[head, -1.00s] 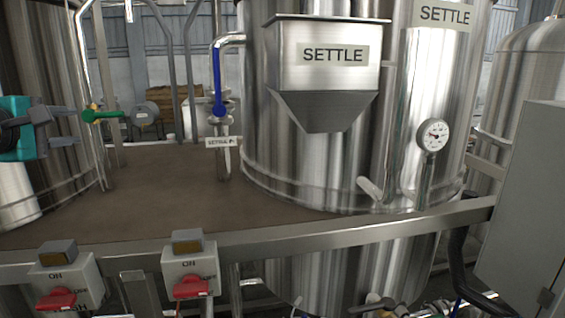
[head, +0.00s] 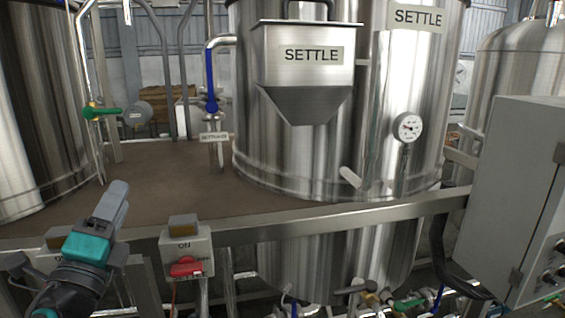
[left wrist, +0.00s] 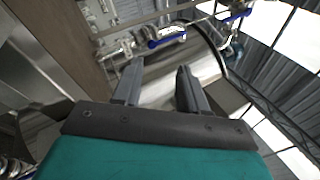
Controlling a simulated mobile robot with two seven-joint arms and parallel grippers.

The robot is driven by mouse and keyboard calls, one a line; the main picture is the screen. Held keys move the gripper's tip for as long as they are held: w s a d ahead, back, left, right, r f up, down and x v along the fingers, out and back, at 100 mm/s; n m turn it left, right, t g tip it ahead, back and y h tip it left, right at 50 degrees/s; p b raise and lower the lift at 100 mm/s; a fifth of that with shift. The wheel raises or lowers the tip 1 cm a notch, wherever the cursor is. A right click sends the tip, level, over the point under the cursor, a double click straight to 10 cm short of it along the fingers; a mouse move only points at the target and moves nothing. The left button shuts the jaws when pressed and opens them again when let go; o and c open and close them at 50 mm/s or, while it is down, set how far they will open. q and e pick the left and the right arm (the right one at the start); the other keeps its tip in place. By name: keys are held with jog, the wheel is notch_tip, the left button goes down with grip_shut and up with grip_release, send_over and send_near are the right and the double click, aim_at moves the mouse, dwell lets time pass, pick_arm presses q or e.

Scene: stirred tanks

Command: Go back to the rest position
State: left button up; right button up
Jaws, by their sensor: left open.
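My left gripper (head: 113,203) is low at the left in the head view, in front of the left switch box and partly hiding it. In the left wrist view its two fingers (left wrist: 158,86) stand apart with nothing between them. It touches nothing that I can make out. My right gripper is not in view. The settle tank (head: 250,120) stands in the middle of the head view, with a hopper (head: 306,75) labelled SETTLE on its front and a round gauge (head: 408,127) at its right.
A metal rail (head: 330,215) runs along the platform's (head: 160,180) front edge. A switch box (head: 186,250) with a red handle hangs on it. A grey cabinet (head: 510,190) stands at the right. A blue-handled valve (head: 211,85) and a green-handled valve (head: 102,112) are behind the platform.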

pick_arm(q)
jog(key=s+a+f+n+g+y, duration=0.1)
jog(key=s+f+n+g+y, duration=0.1)
jog(key=s+f+n+g, duration=0.4)
jog(key=s+f+n+g+y, duration=0.1)
jog(key=f+n+g, duration=0.1)
jog(key=f+n, duration=0.45)
jog(key=s+a+f+n+g+y, duration=0.15)
jog(key=s+f+n+g, duration=0.25)
jog(key=f, duration=0.5)
jog(key=s+d+f+n+g+h, duration=0.2)
jog(key=s+d+f+g, duration=0.25)
jog(key=s, duration=0.35)
jog(key=s+d+f+n+g+h, duration=0.3)
jog(key=s+d+f, duration=0.15)
jog(key=s, duration=0.35)
jog(key=w+d+f+m+t+h+p, duration=0.1)
jog(key=w+d+f+t+p, duration=0.1)
jog(key=w+f+t, duration=0.4)
jog(key=w+t, duration=0.1)
jog(key=w, duration=0.1)
jog(key=shift+w+f+p, duration=0.3)
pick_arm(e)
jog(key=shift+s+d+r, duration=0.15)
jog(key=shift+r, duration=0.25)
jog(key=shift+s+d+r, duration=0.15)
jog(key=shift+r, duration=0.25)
pick_arm(q)
jog(key=shift+t, duration=0.25)
